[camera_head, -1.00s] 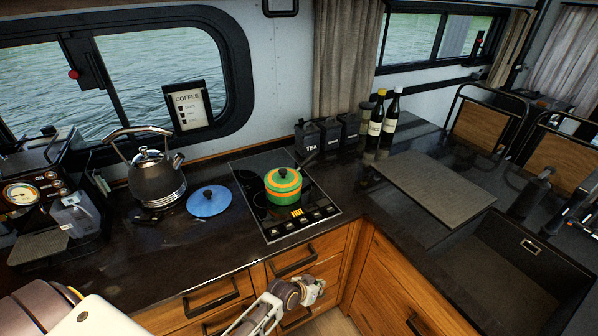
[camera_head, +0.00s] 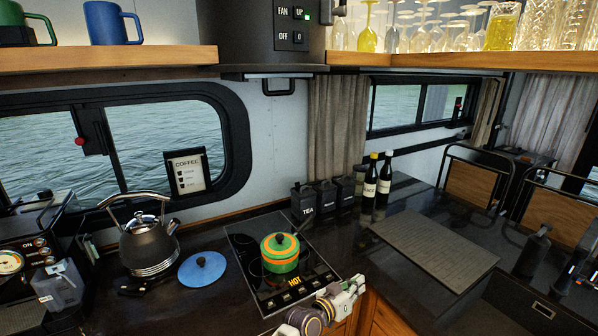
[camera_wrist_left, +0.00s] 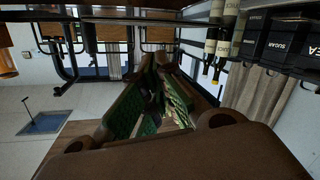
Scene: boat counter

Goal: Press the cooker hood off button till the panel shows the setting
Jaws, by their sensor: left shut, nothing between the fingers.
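The cooker hood (camera_head: 262,42) hangs at the top centre of the head view, its upper part cut off. Its dark control panel (camera_head: 293,27) carries the words FAN, UP and OFF. The OFF label (camera_head: 283,37) is at the lower left. A small character beside it is hard to read. A small green light (camera_head: 307,16) shows next to UP. My left gripper (camera_head: 354,285) is shut and empty, low in front of the hob and well below the hood. Its green-padded fingers (camera_wrist_left: 150,103) fill the middle of the left wrist view. My right gripper is out of view.
A striped pot (camera_head: 280,258) stands on the hob (camera_head: 243,243), which shows HOT. A kettle (camera_head: 149,247) and blue lid (camera_head: 202,269) are to the left. Bottles (camera_head: 369,184) and black canisters (camera_head: 303,204) stand behind. A wooden shelf (camera_head: 430,61) with glasses adjoins the hood.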

